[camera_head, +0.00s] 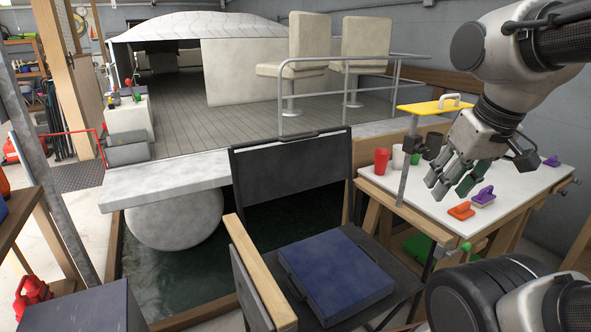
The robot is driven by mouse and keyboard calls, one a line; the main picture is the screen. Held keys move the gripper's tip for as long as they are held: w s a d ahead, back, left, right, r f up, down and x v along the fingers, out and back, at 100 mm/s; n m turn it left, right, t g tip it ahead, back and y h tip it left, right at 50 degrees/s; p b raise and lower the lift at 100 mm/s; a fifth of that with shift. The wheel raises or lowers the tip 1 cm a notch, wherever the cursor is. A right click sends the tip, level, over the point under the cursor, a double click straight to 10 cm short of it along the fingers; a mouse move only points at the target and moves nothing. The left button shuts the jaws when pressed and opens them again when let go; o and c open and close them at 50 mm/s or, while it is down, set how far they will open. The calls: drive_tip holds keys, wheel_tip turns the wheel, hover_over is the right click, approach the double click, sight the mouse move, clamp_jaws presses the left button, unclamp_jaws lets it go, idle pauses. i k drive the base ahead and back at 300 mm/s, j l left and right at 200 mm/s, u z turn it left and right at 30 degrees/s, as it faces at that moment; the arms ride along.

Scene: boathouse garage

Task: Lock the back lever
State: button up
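My gripper (450,190) hangs fingers down over the worktable at the right. Its fingertips look parted, with nothing clearly between them, though dark green shows at the right finger. The white worktable (525,181) holds an orange handled block (460,211) and a purple one (484,197) just right of and below the fingers. Another purple piece (551,161) lies at the back right. Small dark fittings (577,182) sit on the table's right edge. I cannot tell which part is the back lever or how it is set.
An upright clamp bar (408,170) stands at the table's left, by a red cup (381,160). A chair with a blue cushion (335,275) stands left. A boat (215,130) floats beyond.

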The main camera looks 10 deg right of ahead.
sight(467, 246)
drive_tip(key=l+z, duration=0.15)
drive_tip(key=z, duration=0.15)
drive_tip(key=j+z, duration=0.15)
drive_tip(key=z, duration=0.7)
